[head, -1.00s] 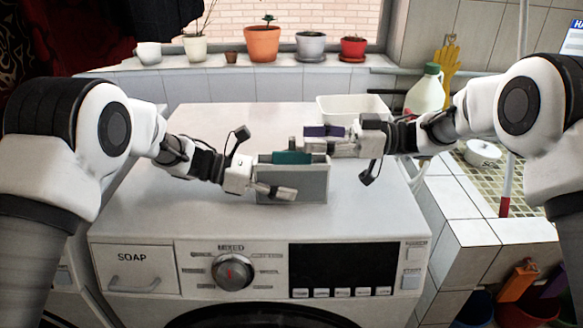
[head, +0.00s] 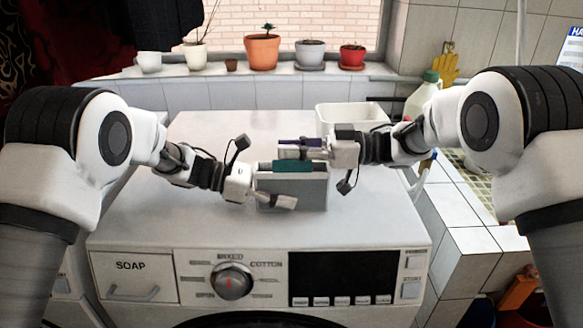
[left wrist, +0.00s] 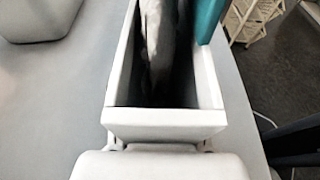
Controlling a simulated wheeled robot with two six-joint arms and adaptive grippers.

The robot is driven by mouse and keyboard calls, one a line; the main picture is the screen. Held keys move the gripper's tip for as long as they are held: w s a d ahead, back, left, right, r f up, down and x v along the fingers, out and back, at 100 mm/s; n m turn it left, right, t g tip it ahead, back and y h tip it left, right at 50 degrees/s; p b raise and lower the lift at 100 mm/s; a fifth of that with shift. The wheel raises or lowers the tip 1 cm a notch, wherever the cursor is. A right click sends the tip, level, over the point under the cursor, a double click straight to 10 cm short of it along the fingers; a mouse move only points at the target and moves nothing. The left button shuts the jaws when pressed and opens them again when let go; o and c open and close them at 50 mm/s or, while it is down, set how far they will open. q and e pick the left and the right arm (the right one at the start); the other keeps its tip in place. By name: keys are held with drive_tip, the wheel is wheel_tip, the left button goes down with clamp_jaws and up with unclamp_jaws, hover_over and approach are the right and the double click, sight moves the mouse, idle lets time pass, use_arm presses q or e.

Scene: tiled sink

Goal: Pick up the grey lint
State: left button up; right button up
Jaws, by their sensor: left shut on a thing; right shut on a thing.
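A grey open-topped box (head: 312,192) stands on the washing machine. My left gripper (head: 282,196) is shut on its left end, with one finger in front of the box. In the left wrist view, a pale grey, mottled strip (left wrist: 158,50), perhaps the grey lint, shows inside the box. A teal piece (head: 293,166) sits at the box's top; it also shows at the right wall in the left wrist view (left wrist: 206,20). My right gripper (head: 297,150) is above the box, shut on a purple thing (head: 298,142). Its fingers partly hide what they hold.
The washing machine (head: 200,228) has free top space left of the box. A white tub (head: 352,112) stands behind right. A jug (head: 422,98) stands at the right. Several pots line the back ledge (head: 180,76).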

use_arm(q)
drive_tip(key=o, duration=0.9)
use_arm(e)
wheel_tip(320, 180, up, 18)
use_arm(q)
drive_tip(key=shift+o, duration=0.2)
